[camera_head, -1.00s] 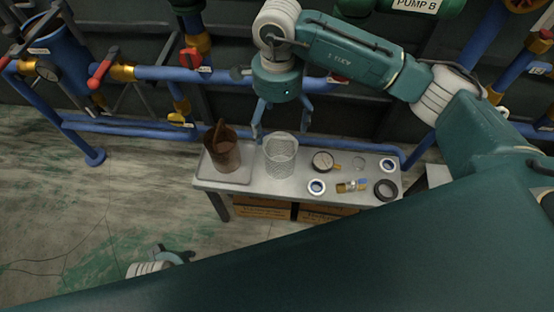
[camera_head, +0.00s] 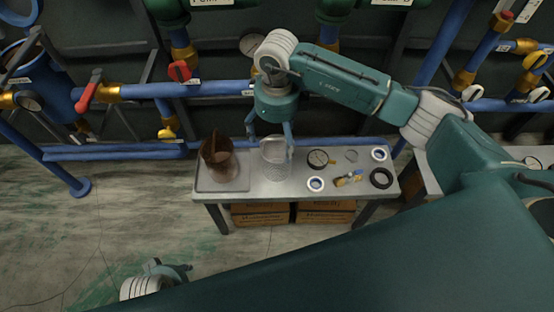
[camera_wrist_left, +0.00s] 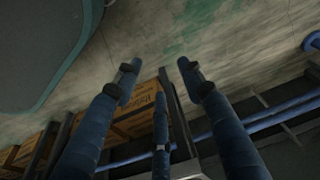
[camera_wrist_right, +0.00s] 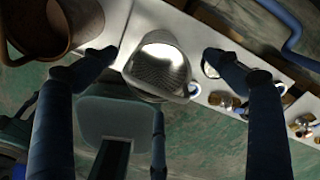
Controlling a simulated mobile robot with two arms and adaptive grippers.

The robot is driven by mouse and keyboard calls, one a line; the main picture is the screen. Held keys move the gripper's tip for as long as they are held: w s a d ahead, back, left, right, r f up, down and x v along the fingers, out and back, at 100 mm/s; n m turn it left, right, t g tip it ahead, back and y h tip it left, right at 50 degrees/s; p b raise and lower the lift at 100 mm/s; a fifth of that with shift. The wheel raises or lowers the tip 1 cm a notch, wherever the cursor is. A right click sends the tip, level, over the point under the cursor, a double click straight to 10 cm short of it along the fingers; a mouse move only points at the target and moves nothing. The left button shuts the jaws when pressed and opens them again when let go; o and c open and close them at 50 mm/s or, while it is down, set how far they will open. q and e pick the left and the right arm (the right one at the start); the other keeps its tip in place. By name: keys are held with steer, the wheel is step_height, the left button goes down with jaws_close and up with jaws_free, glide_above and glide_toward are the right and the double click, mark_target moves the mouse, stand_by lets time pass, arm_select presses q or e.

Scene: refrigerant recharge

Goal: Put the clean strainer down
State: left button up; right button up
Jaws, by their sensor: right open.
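The clean strainer (camera_head: 274,165), a pale wire-mesh cylinder, stands upright on the metal bench (camera_head: 245,188). My right gripper (camera_head: 271,146) is open just above and behind it. In the right wrist view the strainer (camera_wrist_right: 160,68) shows between the spread fingers of that gripper (camera_wrist_right: 160,60), with a gap on each side and nothing held.
Cardboard boxes (camera_head: 261,213) are under the bench. Blue pipes (camera_head: 215,90) with valves run behind. The floor (camera_head: 150,220) at left is clear.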

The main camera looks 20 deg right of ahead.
mark_target(277, 150)
arm_select(q)
step_height(277, 150, up, 2)
steer(key=shift+w+r, duration=0.15)
steer(key=shift+r, duration=0.05)
arm_select(e)
steer(key=f, duration=0.5)
steer(key=shift+s, duration=0.25)
steer(key=shift+r, duration=0.1)
steer(key=c, duration=1.9)
